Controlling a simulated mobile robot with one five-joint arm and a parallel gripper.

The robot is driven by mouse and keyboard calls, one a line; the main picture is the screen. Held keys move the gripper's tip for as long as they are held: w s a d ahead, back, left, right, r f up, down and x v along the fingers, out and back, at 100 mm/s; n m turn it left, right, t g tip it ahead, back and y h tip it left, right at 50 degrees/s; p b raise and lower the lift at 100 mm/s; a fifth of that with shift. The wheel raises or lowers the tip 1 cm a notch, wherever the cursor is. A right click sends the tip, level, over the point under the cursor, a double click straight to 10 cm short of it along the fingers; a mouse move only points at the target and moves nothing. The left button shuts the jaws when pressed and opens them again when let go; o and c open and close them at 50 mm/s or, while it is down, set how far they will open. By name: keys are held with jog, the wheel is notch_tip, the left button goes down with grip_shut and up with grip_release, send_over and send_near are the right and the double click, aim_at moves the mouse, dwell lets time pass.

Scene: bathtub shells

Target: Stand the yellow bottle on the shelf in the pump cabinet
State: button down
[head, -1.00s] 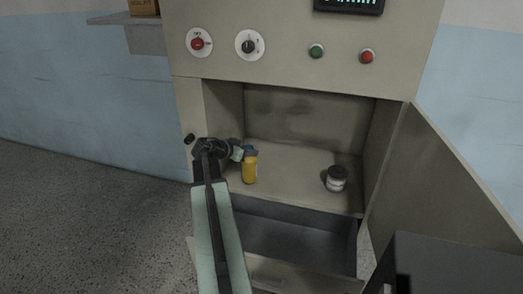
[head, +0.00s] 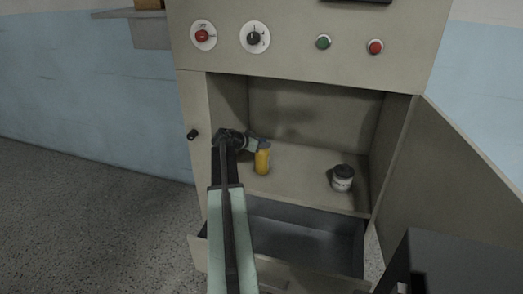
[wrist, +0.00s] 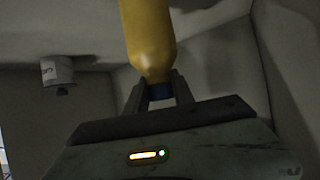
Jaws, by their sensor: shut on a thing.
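The yellow bottle (head: 262,162) is upright inside the open pump cabinet (head: 300,55), over the left part of the shelf (head: 303,184). I cannot tell whether its base touches the shelf. My gripper (head: 261,144) is shut on the bottle's top end from the left.
A white jar with a dark lid (head: 343,178) stands on the shelf's right side; the jar also shows in the wrist view (wrist: 57,70). An open drawer (head: 305,240) juts out below. The cabinet door (head: 455,185) hangs open at right. The shelf's middle is clear.

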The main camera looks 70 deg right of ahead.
jog(key=c, duration=1.5)
grip_release()
jog(key=shift+f, duration=0.15)
jog(key=o, duration=0.4)
jog(key=shift+r+p, duration=0.25)
jog(key=shift+p, duration=0.05)
jog(key=p+v, duration=0.5)
jog(key=v, duration=0.7)
jog(key=shift+f+p, duration=0.1)
jog(key=shift+p, duration=0.2)
